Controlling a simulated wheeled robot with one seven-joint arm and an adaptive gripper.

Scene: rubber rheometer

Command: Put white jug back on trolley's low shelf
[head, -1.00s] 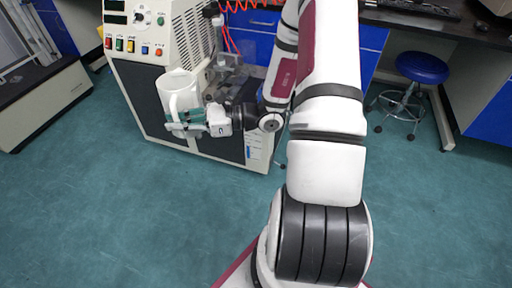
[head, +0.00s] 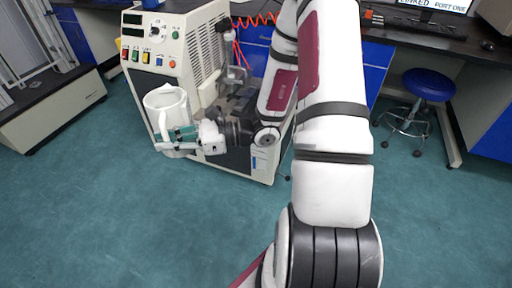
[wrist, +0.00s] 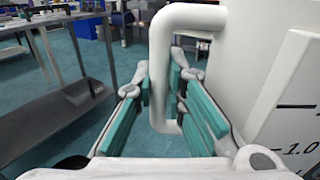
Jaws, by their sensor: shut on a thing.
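The white jug (head: 166,112) is held upright in front of the machine in the head view, clear of the floor. My gripper (head: 178,140) is shut on its handle. In the wrist view the jug's wall (wrist: 262,85) with black scale marks fills the right side. There its handle (wrist: 165,75) passes down between the green-padded fingers of my gripper (wrist: 175,105). A dark grey low shelf with upright posts (wrist: 50,118) stands at the left of the wrist view. I cannot tell whether it is the trolley. No trolley is clear in the head view.
The cream machine (head: 185,50) with coloured buttons stands just behind the jug. A blue stool (head: 428,84) stands by the desk at the right. The green floor (head: 100,220) in front is clear.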

